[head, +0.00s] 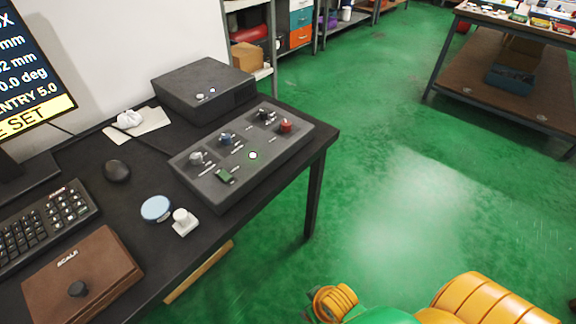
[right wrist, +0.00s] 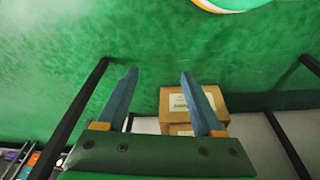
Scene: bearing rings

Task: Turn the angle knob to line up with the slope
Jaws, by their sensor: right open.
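A dark grey control panel (head: 245,178) lies on the black desk. It carries a grey knob (head: 196,158), a blue knob (head: 226,139), a black knob (head: 264,115) and a red knob (head: 285,126). Their labels are too small to read, so I cannot tell which is the angle knob. A screen (head: 32,62) at the left reads "0.0 deg" and "ENTRY 5.0", partly cut off. No slope is visible. My right gripper (right wrist: 159,74) is open and empty over the green floor in the right wrist view, away from the panel. My left gripper is out of view.
The desk (head: 140,262) also holds a dark box (head: 204,88), a mouse (head: 117,171), a keyboard (head: 48,217), a blue disc (head: 156,208), a white knobbed piece (head: 183,221) and a brown case (head: 82,274). Open green floor lies right of it. A cardboard box (right wrist: 174,102) shows beyond my right fingers.

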